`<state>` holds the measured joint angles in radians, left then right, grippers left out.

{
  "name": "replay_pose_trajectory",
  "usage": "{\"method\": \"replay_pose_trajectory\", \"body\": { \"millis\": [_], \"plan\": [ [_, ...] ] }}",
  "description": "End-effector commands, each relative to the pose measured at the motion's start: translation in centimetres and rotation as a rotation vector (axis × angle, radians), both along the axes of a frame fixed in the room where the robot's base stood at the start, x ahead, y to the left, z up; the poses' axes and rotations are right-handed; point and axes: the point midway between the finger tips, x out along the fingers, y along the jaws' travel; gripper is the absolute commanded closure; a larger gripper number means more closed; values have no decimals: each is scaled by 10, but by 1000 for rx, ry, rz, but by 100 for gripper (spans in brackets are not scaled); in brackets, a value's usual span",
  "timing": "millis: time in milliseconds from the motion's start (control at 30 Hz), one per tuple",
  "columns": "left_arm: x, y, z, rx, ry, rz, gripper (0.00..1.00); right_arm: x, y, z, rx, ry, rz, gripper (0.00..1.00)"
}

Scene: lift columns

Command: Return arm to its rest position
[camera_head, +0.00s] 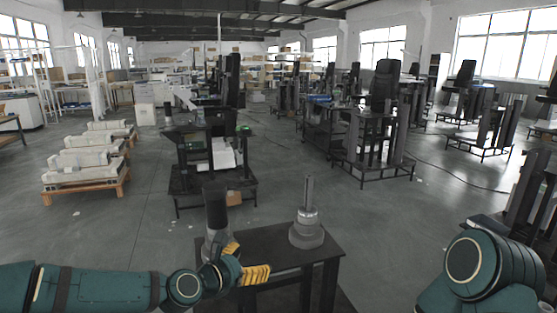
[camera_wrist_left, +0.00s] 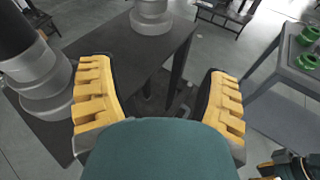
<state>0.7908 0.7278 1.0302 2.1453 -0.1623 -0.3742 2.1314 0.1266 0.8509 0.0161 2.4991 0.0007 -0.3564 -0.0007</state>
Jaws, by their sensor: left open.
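My left arm (camera_head: 100,288) reaches in from the left in the head view. Its gripper (camera_head: 246,262) has yellow ribbed fingers, spread apart and empty, near the front of a small dark table (camera_head: 262,245). In the left wrist view the gripper (camera_wrist_left: 160,85) has nothing between its fingers. A lift column with a dark upper part (camera_head: 215,205) stands behind the gripper, its base partly hidden. A second, grey column with a thin rod (camera_head: 307,228) stands upright on the table to the right, apart from the gripper. A yellow and teal part of my right gripper (camera_wrist_left: 268,167) shows at the wrist view's lower right corner.
A side table (camera_wrist_left: 290,75) with green round parts (camera_wrist_left: 304,38) stands at the right of the wrist view. A dark workstation (camera_head: 210,180) stands behind the small table. A pallet with pale blocks (camera_head: 85,185) lies to the left.

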Motion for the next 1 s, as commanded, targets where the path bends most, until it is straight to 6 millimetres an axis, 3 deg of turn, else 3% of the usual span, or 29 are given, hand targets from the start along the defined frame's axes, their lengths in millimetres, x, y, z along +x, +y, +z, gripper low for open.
{"method": "replay_pose_trajectory", "body": {
  "millis": [333,600,800,1000],
  "plan": [
    [-69,-33,-133,598,-143,-376,24,1,0,0,0,-1,-1,53],
    [-147,-26,-228,1053,-330,-835,24,1,-1,0,-1,0,-1,53],
    [-205,-1,-275,1300,-499,-1215,24,1,0,0,-1,0,-1,53],
    [-241,22,-297,1417,-626,-1483,24,1,0,0,-1,0,-1,53]
  ]
}}
